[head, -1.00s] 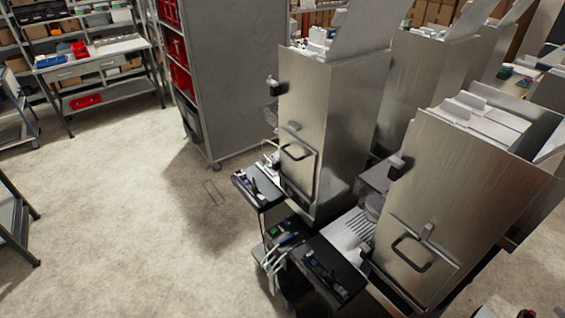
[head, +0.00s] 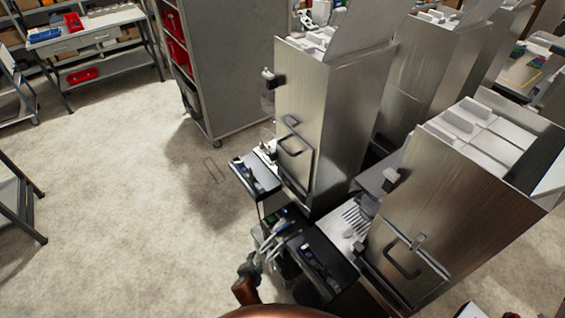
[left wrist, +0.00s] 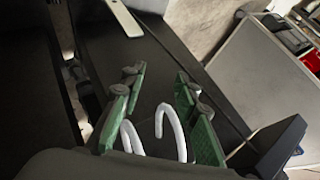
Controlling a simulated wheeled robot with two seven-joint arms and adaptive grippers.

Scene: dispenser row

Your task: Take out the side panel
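Flat metal panels with dark loop handles sit closed on the sides of two tall steel dispensers: one panel (head: 296,158) on the middle dispenser and another (head: 400,264) on the nearer right dispenser. The frames do not show which one is the side panel meant. My left gripper is low at the bottom centre of the head view (head: 250,268), below and left of both panels and apart from them. In the left wrist view its green-padded fingers (left wrist: 158,85) stand apart, with white curved hooks (left wrist: 172,128) showing between them. Whether it touches the hooks is unclear. My right gripper is out of view.
Small black shelves (head: 255,174) (head: 322,264) jut out in front of the dispensers. A tall grey cabinet with red bins (head: 228,65) stands behind at left. The pale floor (head: 110,190) at left is clear. A workbench (head: 88,32) is at the far left.

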